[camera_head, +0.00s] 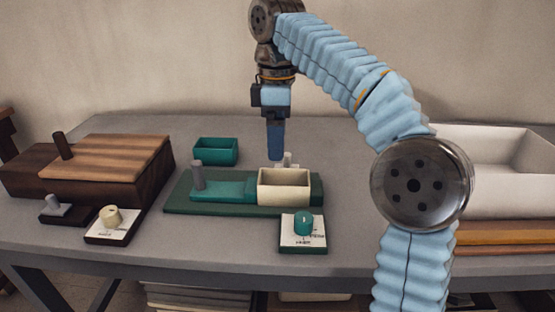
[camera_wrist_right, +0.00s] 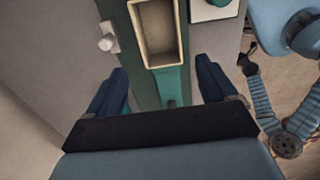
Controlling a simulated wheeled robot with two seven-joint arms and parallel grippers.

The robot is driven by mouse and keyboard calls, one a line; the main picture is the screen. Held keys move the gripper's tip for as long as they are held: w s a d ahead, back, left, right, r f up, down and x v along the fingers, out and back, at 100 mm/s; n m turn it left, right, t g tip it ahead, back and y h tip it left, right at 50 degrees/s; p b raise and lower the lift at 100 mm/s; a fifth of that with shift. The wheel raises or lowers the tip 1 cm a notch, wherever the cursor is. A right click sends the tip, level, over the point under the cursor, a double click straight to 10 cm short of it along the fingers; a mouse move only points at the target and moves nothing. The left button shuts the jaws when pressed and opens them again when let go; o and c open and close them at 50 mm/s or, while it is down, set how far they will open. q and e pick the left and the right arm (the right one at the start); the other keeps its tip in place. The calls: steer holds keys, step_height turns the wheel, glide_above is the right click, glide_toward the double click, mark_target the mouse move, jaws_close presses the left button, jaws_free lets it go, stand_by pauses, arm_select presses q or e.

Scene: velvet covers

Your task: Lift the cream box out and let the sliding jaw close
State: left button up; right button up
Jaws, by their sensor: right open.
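The cream box (camera_head: 284,198) is an open, empty box on the right part of a dark green base (camera_head: 215,208). It also shows in the right wrist view (camera_wrist_right: 179,36), just beyond the fingers. The teal sliding jaw (camera_head: 232,190), with a grey post (camera_head: 198,175), lies left of the box and seems to meet its side. My right gripper (camera_head: 277,156) points down above and slightly behind the box; in the wrist view (camera_wrist_right: 161,68) its blue fingers are wide apart with nothing between them. My left gripper is not in view.
A white tile with a teal knob (camera_head: 303,224) stands in front of the base. A small pale peg (camera_head: 288,159) is behind the box. A teal open box (camera_head: 216,150) sits at the back, a wooden block (camera_head: 100,160) left, a large white tray (camera_head: 500,165) right.

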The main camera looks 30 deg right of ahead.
mark_target(280, 187)
step_height(280, 187, down, 12)
steer(key=b, duration=0.3)
steer(key=shift+f, duration=0.15)
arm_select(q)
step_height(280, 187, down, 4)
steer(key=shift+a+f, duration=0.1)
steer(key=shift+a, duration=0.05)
arm_select(e)
steer(key=c, duration=0.7)
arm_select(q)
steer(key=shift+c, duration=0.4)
arm_select(e)
steer(key=shift+c, duration=0.3)
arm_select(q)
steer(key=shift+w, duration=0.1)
